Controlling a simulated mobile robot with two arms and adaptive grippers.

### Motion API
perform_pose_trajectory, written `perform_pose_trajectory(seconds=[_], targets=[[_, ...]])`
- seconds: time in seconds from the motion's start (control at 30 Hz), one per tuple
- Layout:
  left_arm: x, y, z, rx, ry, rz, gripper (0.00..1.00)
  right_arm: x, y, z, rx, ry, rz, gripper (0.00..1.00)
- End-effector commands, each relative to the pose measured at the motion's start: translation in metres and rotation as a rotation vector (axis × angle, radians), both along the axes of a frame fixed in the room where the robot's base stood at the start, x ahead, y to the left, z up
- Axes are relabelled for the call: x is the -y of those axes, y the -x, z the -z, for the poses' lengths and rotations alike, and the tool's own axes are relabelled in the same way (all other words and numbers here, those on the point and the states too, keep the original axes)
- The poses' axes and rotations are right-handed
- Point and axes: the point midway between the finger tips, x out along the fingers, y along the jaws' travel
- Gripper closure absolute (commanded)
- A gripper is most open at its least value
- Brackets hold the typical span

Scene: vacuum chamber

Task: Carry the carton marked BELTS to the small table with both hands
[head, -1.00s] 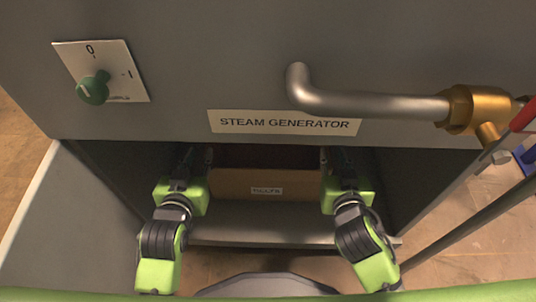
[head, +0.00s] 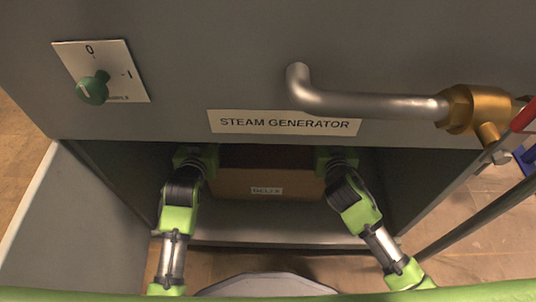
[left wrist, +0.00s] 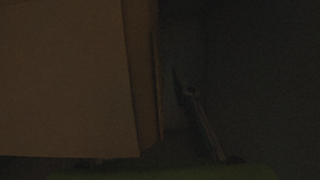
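A brown carton (head: 235,186) stands on the floor of the dark bay under the steam generator front. Its small white label (head: 267,190) is too blurred to read surely. My left gripper (head: 200,157) is at the carton's left side and my right gripper (head: 330,157) at its right side, both deep in the bay. Their fingertips are hidden in the head view. In the dark left wrist view the carton (left wrist: 65,80) fills the left, and one finger of my left gripper shows apart from its wall, so it looks open. The right fingers are not visible.
The steam generator panel (head: 180,75) overhangs the bay, with a green knob (head: 93,90) and a metal pipe (head: 370,104). Side walls stand close outside both arms. The bay floor (head: 270,225) is clear in front of the carton. The small table is not in view.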

Motion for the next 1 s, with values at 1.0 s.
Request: perform_pose_trajectory(seconds=[1.0], targets=[[0.000, 0.000, -0.030, 0.003, 0.000, 0.000, 1.00, 0.000, 0.000, -0.030, 0.003, 0.000, 0.000, 1.00]])
